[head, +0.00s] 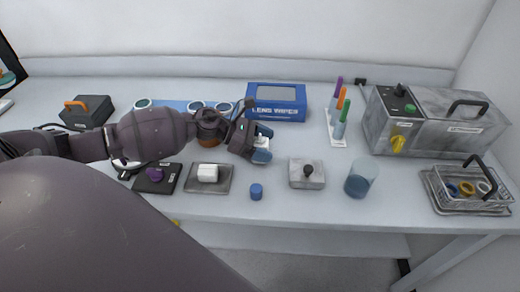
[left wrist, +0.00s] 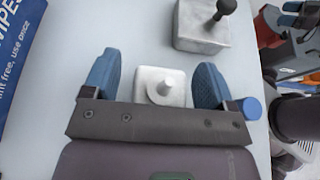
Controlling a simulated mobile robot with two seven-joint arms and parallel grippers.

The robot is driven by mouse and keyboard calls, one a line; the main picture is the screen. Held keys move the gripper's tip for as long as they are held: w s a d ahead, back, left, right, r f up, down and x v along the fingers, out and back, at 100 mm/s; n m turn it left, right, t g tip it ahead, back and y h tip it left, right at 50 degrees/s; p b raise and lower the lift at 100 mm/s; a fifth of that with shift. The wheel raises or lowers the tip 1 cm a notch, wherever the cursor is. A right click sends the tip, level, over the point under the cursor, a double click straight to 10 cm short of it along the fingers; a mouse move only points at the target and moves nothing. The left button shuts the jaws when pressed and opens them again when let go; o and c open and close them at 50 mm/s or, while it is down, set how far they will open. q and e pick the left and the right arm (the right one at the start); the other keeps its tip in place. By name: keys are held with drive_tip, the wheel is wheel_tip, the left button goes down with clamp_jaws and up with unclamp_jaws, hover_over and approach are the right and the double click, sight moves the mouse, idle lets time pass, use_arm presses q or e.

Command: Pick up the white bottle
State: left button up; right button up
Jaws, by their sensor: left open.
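The white bottle (left wrist: 160,86) has a squarish body and a short round top, seen from above in the left wrist view. In the head view a small part of the bottle (head: 262,141) shows between the blue fingers. My left gripper (head: 263,144) is open, with one finger on each side of the bottle. In the left wrist view the gripper (left wrist: 158,72) shows a gap between the bottle and each finger. The bottle's lower part is hidden.
A blue lens wipes box (head: 277,103) stands behind the gripper. A grey block with a black knob (head: 307,174) and a beaker (head: 358,180) are to the right. A blue cap-like cylinder (head: 256,192) is in front, and a tray with a white block (head: 207,173) is left.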

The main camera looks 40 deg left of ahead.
use_arm(q)
drive_tip(key=shift+c, duration=0.2)
drive_tip(key=c, duration=1)
